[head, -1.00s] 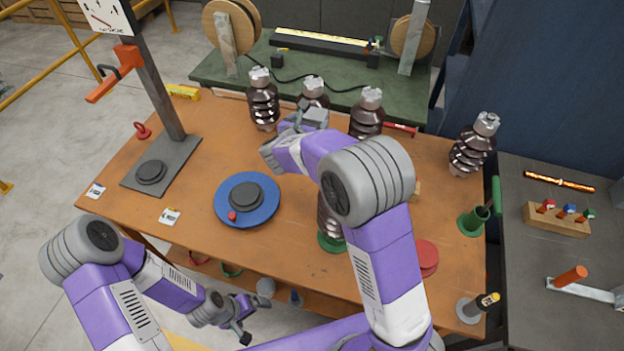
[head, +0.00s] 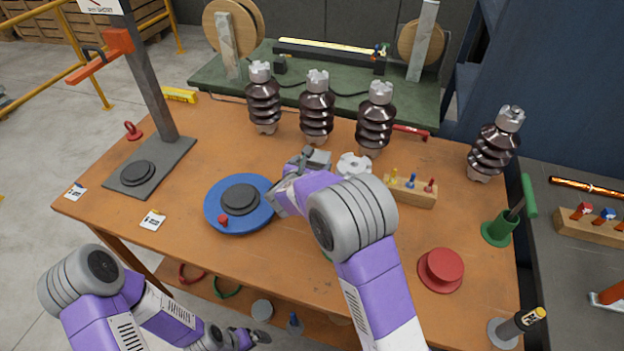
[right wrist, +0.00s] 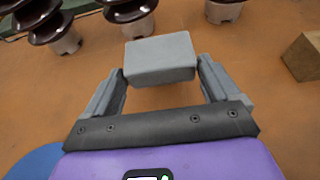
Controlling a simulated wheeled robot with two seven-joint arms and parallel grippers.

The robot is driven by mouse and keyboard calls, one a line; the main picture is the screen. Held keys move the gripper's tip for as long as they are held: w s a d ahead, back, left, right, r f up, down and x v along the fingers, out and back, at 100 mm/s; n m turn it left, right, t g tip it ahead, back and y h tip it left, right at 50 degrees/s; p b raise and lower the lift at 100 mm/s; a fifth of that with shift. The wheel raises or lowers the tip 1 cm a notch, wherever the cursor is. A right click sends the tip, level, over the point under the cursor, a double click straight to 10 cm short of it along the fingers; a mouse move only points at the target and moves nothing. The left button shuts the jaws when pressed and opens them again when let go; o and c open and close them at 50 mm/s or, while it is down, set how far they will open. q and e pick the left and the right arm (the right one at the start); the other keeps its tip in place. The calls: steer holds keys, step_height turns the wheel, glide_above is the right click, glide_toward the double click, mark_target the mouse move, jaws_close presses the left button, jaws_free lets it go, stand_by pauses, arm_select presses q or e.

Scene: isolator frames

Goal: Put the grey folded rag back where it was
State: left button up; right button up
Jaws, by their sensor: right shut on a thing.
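The grey folded rag (head: 317,158) is a small pale grey block in my right gripper (head: 304,165). In the right wrist view the rag (right wrist: 160,58) sits between the two fingertips of the right gripper (right wrist: 160,75), with the brown tabletop (right wrist: 150,98) below. In the head view it is just right of the blue turntable (head: 262,219) and in front of the dark insulators. I cannot tell whether it touches the table. My left gripper (head: 243,338) is low at the front, near the bottom edge of the picture; its jaws are too small to read.
Several brown insulators (head: 317,108) stand along the back. A grey notched cap (head: 354,165) and a wooden block with coloured pegs (head: 410,191) are right of the right gripper. A red disc (head: 441,270) and green holder (head: 499,232) lie further right. The table's left front is mostly clear.

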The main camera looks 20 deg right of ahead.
steer(key=shift+f+b, duration=0.45)
steer(key=shift+f, duration=1.85)
steer(key=shift+f, duration=0.1)
steer(key=o, duration=0.8)
steer(key=shift+c, duration=0.2)
steer(key=shift+s+a+r, duration=0.2)
steer(key=shift+r, duration=0.05)
steer(key=p+v, duration=0.1)
steer(key=v, duration=1)
steer(key=shift+s+a, duration=0.1)
steer(key=shift+s, duration=0.05)
